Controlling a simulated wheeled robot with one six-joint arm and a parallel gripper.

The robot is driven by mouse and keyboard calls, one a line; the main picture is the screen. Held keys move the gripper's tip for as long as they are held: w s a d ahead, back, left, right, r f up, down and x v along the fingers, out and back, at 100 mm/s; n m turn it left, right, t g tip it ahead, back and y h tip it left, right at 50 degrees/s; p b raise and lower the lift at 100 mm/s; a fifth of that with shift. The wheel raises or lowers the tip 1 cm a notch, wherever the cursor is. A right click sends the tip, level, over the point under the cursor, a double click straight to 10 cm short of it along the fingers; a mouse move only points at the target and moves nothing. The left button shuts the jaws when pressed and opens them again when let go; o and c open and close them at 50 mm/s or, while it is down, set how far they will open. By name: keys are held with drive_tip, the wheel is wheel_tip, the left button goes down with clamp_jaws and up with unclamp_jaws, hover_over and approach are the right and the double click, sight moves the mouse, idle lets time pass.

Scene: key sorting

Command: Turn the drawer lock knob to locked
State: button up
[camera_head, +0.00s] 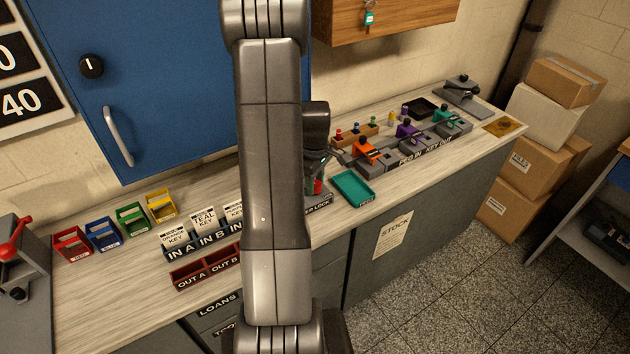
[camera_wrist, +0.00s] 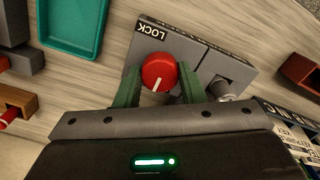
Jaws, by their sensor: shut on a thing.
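The red lock knob (camera_wrist: 159,72) sits on a grey block (camera_wrist: 205,56) with a black label (camera_wrist: 151,28) reading LOCK in the wrist view. A short white line on the knob points toward the bottom of that view, slightly left. My gripper (camera_wrist: 160,86) has its green fingers on either side of the knob and is shut on it. In the head view the knob (camera_head: 318,187) shows as a small red patch under my gripper (camera_head: 316,176). My arm hides much of the block there.
A teal tray (camera_head: 369,203) lies close to the right of the block. Red OUT bins (camera_head: 187,282) and IN slots with cards stand left. A silver cylinder (camera_wrist: 220,90) stands beside the knob. Colored key stands and an orange part (camera_head: 362,149) are farther right. Bare counter lies in front.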

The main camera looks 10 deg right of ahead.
drive_tip(key=shift+m, duration=0.3)
drive_tip(key=m+b, duration=0.1)
drive_tip(key=m, duration=0.1)
drive_tip(key=shift+m, duration=0.4)
drive_tip(key=m+b, duration=0.1)
drive_tip(key=m, duration=0.2)
drive_tip(key=shift+m, duration=0.3)
drive_tip(key=m+b, duration=0.1)
drive_tip(key=m, duration=0.2)
drive_tip(key=shift+m, duration=0.3)
drive_tip(key=shift+m+b, duration=0.35)
drive_tip(key=shift+m, duration=1.25)
drive_tip(key=shift+r, duration=0.1)
drive_tip(key=o, duration=1)
